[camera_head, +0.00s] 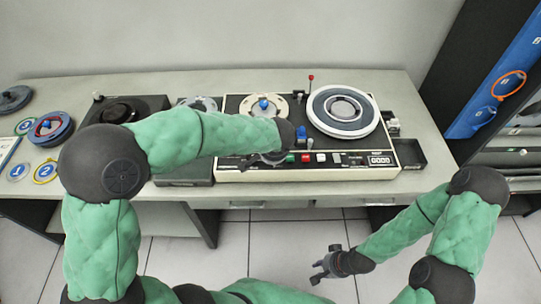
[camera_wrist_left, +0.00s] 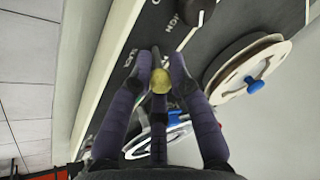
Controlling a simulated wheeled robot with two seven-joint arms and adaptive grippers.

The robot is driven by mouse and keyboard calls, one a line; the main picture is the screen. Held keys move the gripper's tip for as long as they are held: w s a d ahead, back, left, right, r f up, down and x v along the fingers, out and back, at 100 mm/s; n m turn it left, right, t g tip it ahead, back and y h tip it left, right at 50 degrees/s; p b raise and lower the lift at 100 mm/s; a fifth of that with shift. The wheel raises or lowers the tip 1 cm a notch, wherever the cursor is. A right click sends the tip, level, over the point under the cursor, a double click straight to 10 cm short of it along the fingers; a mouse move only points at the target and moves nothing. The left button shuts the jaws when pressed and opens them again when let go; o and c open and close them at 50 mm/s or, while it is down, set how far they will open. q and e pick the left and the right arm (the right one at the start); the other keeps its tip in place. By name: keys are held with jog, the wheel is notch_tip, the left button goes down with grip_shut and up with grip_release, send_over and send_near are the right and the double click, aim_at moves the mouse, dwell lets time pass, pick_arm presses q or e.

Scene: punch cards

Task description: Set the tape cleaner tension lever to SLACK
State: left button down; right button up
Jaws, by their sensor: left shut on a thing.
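The tape machine (camera_head: 225,172) stands on the desk, a cream-edged deck with a dark top. My left arm reaches across it, and my left gripper (camera_head: 262,160) is low over its front left part. In the left wrist view, the left gripper (camera_wrist_left: 160,72) is shut on a yellow ball knob (camera_wrist_left: 160,82), apparently the tension lever's. The lever's shaft is largely hidden by the fingers. My right gripper (camera_head: 320,272) is open and empty, low in front of the desk.
A reel with a blue hub knob (camera_head: 263,102) and a larger white-rimmed reel (camera_head: 343,110) sit on the deck. A red-knobbed lever (camera_head: 311,78) stands at the back. Coloured buttons (camera_head: 306,158) line the front. Several discs (camera_head: 50,128) lie at the desk's left.

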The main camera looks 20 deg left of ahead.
pick_arm(q)
jog(key=c, duration=1.1)
grip_release()
jog(key=shift+c, duration=0.2)
jog(key=v, duration=1.2)
